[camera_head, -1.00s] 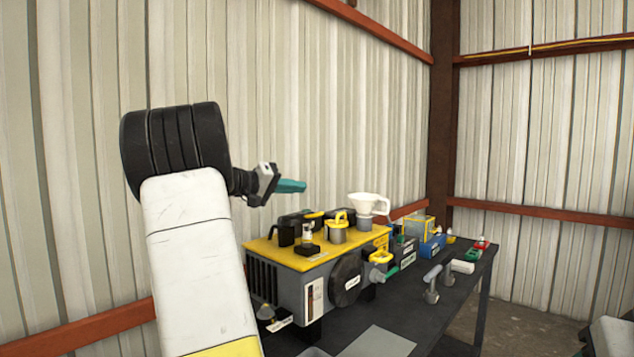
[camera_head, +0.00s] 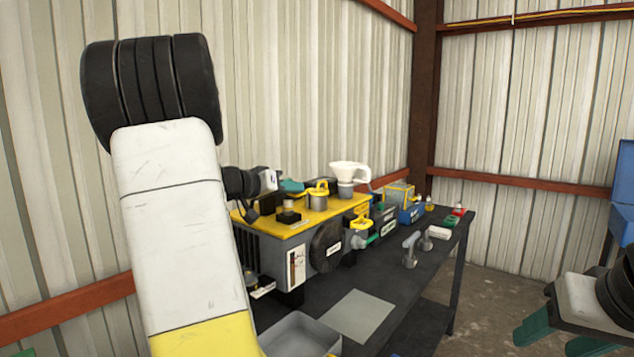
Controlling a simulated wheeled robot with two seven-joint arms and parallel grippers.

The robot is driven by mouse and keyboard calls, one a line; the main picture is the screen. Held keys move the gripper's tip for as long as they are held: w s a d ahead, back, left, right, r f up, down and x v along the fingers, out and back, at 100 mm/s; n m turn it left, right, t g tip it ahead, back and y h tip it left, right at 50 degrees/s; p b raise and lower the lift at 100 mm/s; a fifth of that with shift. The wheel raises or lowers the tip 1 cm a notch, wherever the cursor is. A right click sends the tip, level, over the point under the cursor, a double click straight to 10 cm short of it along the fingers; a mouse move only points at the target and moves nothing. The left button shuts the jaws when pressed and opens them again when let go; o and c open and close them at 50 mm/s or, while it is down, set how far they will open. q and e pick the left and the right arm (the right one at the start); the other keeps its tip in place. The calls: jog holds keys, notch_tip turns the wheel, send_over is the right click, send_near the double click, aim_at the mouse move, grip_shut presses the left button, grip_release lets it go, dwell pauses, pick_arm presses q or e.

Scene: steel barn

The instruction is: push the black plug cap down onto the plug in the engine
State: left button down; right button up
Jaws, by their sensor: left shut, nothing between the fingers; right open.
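The engine (camera_head: 270,246) is a grey block with a yellow top on the dark bench. A small black piece (camera_head: 289,217) with a pale cylinder above it stands near the front edge of the yellow top; I cannot tell for certain whether it is the plug cap or the plug. My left gripper (camera_head: 292,186) has teal fingers, shut and empty, in front of or above the rear left of the engine top; contact cannot be told. It hides part of what stands there. My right gripper (camera_head: 558,338) is open and empty at the lower right, away from the bench.
A yellow-handled cap (camera_head: 318,198) and a white funnel (camera_head: 348,172) stand on the engine. A blue bin (camera_head: 411,213) and grey tools (camera_head: 410,250) lie farther right on the bench. A grey sheet (camera_head: 350,316) and an open grey tray (camera_head: 300,337) are in front.

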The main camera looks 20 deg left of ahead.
pick_arm(q)
jog(key=shift+d+f, duration=0.15)
jog(key=shift+f, duration=0.35)
jog(key=s+a+r, duration=0.4)
jog(key=s+r, duration=0.3)
jog(key=s, duration=0.2)
dwell(0.4)
dwell(0.4)
